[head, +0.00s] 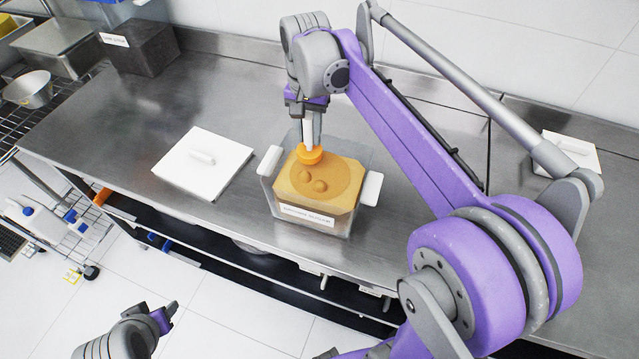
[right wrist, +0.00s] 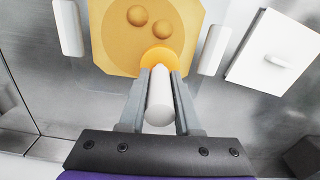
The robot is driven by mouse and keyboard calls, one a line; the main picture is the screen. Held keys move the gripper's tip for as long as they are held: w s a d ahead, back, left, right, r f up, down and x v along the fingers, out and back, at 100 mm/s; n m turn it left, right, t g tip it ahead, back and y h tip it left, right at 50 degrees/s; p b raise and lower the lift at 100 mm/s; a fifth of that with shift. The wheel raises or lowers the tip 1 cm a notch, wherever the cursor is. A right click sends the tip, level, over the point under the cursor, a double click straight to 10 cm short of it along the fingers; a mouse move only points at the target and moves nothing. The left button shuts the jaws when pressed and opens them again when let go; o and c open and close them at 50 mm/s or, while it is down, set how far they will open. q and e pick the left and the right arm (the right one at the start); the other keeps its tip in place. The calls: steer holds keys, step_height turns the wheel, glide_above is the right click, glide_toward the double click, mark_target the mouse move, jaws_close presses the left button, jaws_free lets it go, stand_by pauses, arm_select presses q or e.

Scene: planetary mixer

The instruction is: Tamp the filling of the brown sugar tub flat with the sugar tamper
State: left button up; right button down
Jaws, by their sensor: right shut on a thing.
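The brown sugar tub (head: 345,226) is a clear box with white side handles and a front label, on the steel counter. Its tan filling (head: 345,172) shows a round darker patch and two rounded lumps (head: 320,186), also in the right wrist view (right wrist: 137,15). The sugar tamper has a white handle (right wrist: 159,105) and an orange head (head: 309,155). My right gripper (head: 309,128) is shut on the handle, holding the tamper roughly upright, head down, over the filling's back edge. I cannot tell whether the head touches it. My left gripper (head: 170,312) is low at bottom left, away from the counter.
A white lid (head: 203,163) with a bar handle lies left of the tub. Another white lid-like piece (head: 570,152) lies at far right behind my right arm. A dark box (head: 138,47) stands at the back left. A wire rack with a metal pot (head: 30,90) is farther left.

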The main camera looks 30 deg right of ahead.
arm_select(q)
steer(key=shift+s, duration=0.2)
arm_select(e)
steer(key=shift+s, duration=0.25)
steer(key=shift+s+a, duration=0.5)
steer(key=shift+a, duration=0.2)
steer(key=shift+s+a+r, duration=0.25)
steer(key=shift+s+a, duration=0.65)
steer(key=shift+a, duration=0.05)
arm_select(q)
steer(key=shift+f, duration=0.1)
arm_select(e)
steer(key=shift+f, duration=0.1)
steer(key=b, duration=0.2)
glide_above(304, 180)
steer(key=shift+f, duration=2.05)
steer(key=shift+r, duration=0.2)
arm_select(q)
steer(key=shift+s+f, duration=0.3)
steer(key=shift+f, duration=0.3)
steer(key=shift+s+f, duration=0.25)
steer(key=shift+f, duration=0.35)
